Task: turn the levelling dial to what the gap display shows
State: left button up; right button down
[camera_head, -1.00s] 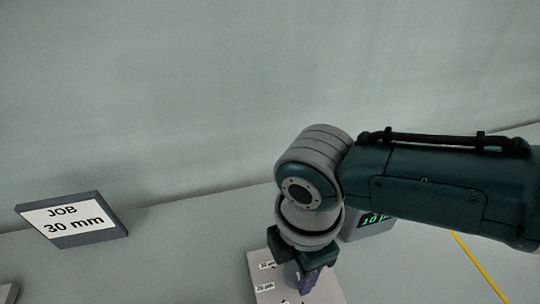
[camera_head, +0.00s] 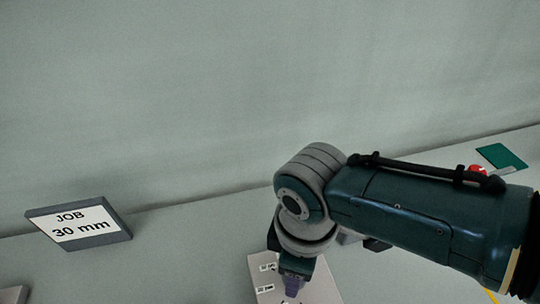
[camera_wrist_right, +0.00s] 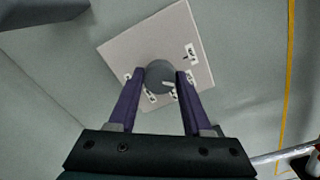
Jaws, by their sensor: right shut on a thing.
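The levelling dial is a round grey knob (camera_wrist_right: 160,76) on a pale square plate (camera_wrist_right: 118,48) with small printed labels; the plate also shows at the bottom of the head view (camera_head: 260,280). My right gripper (camera_wrist_right: 160,73) points down over the plate, its two purple fingers shut on the dial from both sides. In the head view the right gripper (camera_head: 292,288) hides most of the dial. The gap display (camera_head: 348,238) is a grey box almost wholly behind my right arm; its reading is hidden. My left gripper is not in view.
A sign (camera_head: 80,224) reading "JOB 30 mm" stands at the left. A red knob-like thing (camera_head: 477,170) and a green sheet (camera_head: 502,156) lie at the far right. A yellow line (camera_wrist_right: 287,90) runs along the table in the wrist view. The table between sign and plate is clear.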

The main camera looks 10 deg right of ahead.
jog(key=shift+m, duration=0.4)
jog(key=shift+c, duration=1.7)
grip_release()
notch_tip(320, 180, up, 9)
jog(key=p, duration=0.4)
jog(key=shift+r+p, duration=0.3)
jog(key=shift+r, duration=0.15)
jog(key=shift+s+a, duration=0.1)
